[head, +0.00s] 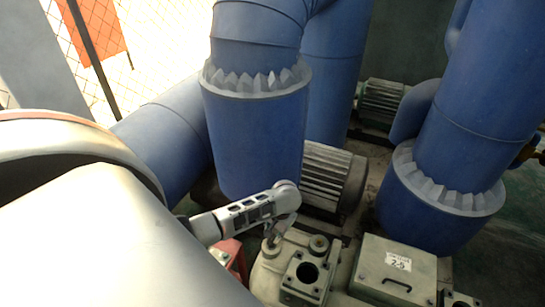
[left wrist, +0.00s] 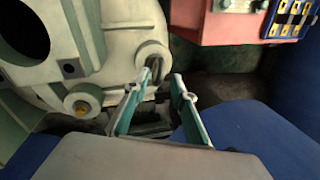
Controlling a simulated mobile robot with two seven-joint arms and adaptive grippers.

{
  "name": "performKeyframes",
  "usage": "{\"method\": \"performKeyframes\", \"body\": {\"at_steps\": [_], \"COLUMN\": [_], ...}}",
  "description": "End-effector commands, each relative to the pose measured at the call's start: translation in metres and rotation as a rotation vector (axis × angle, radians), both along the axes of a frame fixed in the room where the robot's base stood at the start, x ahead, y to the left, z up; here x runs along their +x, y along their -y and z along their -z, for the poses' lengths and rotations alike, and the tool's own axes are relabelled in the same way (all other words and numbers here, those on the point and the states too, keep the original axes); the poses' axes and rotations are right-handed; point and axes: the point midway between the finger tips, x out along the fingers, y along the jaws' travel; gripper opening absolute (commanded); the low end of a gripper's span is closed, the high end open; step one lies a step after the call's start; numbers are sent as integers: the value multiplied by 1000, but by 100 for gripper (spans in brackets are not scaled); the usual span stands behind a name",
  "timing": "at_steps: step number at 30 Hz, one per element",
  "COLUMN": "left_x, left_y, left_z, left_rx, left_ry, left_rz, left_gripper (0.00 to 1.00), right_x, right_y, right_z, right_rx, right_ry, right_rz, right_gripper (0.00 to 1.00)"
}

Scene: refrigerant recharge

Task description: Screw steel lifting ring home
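My left gripper (head: 274,232) reaches in from the left above the pale machine housing (head: 268,272), close to a round boss (head: 271,247) on its top. In the left wrist view the two fingers (left wrist: 166,72) stand apart with a gap between their tips. The left fingertip overlaps the rim of a round boss (left wrist: 152,52). The steel lifting ring cannot be made out clearly; a small grey shape at that fingertip may be part of it. I see nothing clearly clamped. My right gripper is in neither view.
A second boss (head: 319,244) and a square flange with a dark hole (head: 306,275) are close by. A lidded box (head: 396,270) stands to the right. Large blue pipes (head: 252,140) and a ribbed motor (head: 330,180) stand behind. A red box (left wrist: 222,22) is near the fingers.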

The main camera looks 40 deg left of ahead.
Motion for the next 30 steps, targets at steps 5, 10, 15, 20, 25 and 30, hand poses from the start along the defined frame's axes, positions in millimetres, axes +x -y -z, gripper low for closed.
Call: {"method": "performKeyframes", "body": {"at_steps": [5,10,15,20,25,30], "left_x": [0,0,0,0,0,0], "left_y": [-1,-1,-1,-1,-1,-1], "left_z": [5,4,4,4,4,4], "left_rx": [0,0,0,0,0,0], "left_ry": [1,1,1,1,0,1], "left_rz": [0,0,0,0,3,7], "left_gripper": [26,26,0,0,0,0], "right_x": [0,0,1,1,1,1], "right_y": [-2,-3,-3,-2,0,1], "right_z": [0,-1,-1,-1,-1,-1], "right_rx": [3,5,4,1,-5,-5], "right_ry": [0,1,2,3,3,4], "right_rz": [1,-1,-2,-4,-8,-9], "right_gripper": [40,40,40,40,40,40]}}
